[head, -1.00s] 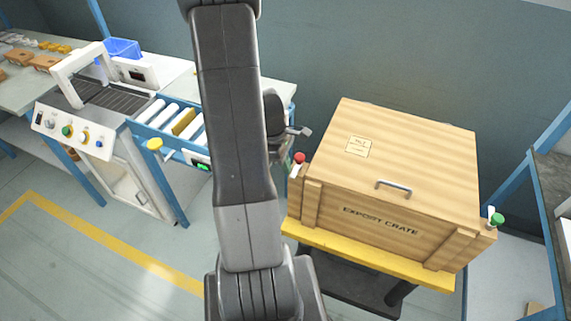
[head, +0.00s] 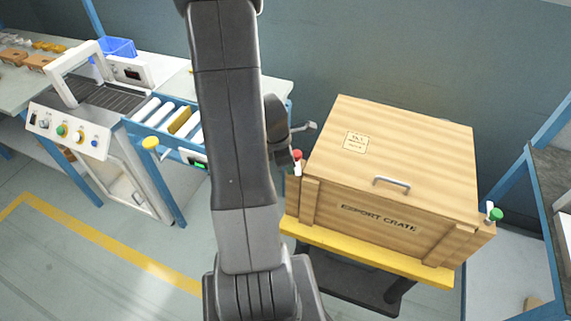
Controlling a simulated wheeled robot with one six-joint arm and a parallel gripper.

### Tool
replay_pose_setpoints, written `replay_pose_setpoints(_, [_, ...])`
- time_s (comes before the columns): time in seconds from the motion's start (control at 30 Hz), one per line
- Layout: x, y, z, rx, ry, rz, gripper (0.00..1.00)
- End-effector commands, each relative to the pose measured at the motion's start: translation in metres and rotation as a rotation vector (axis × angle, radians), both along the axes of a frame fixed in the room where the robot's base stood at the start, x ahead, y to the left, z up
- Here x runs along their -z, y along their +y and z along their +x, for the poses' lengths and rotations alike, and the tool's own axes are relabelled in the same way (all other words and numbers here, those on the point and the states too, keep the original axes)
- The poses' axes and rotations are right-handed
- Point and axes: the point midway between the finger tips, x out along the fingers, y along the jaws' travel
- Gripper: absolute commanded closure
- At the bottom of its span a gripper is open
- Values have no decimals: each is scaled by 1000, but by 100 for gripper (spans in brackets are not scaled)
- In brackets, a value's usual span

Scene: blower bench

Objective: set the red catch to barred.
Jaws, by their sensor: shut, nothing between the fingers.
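The red catch (head: 297,155) is a red knob on a short white stem at the left side of the wooden export crate (head: 400,148), near its front left corner. My gripper (head: 308,127) shows only in part beside my arm, just behind and above the red knob in the picture. It is shut and holds nothing. A dark part of my wrist comes right up to the knob's left edge; I cannot tell whether they touch. The catch's base is partly hard to see. A green catch (head: 495,214) with a white stem is on the crate's right side.
The crate has a closed lid with a metal handle (head: 392,184) and stands on a yellow-edged cart (head: 370,257). A roller conveyor (head: 180,122) and a machine (head: 75,130) stand at the left. A blue-framed rack (head: 535,160) is close to the crate's right.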

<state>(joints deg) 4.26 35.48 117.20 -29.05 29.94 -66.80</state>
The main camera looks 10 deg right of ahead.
Motion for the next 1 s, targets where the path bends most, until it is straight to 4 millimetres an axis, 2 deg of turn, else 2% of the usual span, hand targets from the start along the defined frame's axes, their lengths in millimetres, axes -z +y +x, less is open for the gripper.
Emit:
replay_pose_setpoints(0.3, [-1, -11, -8, -272, 0, 0, 100])
replay_pose_setpoints(0.5, [-1, -17, -10, -390, 1, 0, 100])
replay_pose_setpoints(1.0, [0, -21, -11, -384, 0, 0, 100])
